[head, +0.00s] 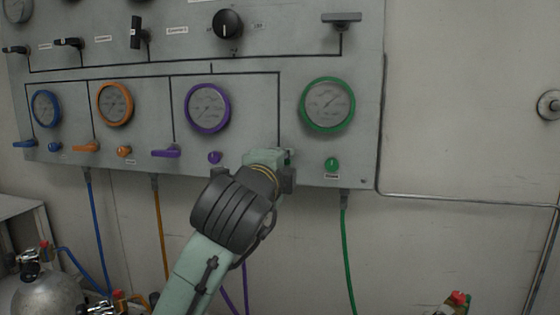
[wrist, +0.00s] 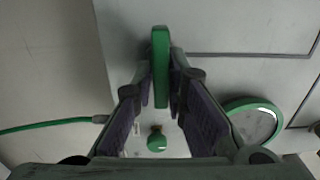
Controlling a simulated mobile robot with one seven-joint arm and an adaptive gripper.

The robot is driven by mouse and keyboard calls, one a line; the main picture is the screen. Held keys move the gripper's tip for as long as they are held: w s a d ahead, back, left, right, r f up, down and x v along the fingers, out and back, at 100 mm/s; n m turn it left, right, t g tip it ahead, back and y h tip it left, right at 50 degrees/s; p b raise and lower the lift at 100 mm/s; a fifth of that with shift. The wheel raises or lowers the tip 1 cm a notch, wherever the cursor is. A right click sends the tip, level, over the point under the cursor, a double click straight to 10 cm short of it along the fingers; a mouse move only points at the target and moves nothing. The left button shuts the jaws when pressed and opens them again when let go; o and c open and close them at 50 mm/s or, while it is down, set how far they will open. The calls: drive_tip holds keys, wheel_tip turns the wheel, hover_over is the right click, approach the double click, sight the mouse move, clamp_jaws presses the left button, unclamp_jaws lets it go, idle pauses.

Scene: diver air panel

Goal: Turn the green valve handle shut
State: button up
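The green valve handle (wrist: 160,62) is a flat green bar that stands upright in the wrist view, between the two fingers of my gripper (wrist: 160,84). Dark purple pads lie close along both of its sides, and the gripper appears shut on it. In the head view my gripper (head: 270,158) is at the panel's lower edge, left of the green knob and below the green gauge. There my own wrist and fingers hide most of the handle.
The grey panel (head: 250,85) carries a green-rimmed gauge (head: 327,105) and a small green knob (head: 332,164), which also shows in the wrist view (wrist: 157,142). A purple handle (head: 166,153) and purple knob (head: 214,157) are to the left. A green hose (head: 348,255) hangs below.

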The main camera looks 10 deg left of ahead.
drive_tip(key=o, duration=0.3)
drive_tip(key=shift+o, duration=0.2)
drive_tip(key=s, duration=1.2)
idle(1.1)
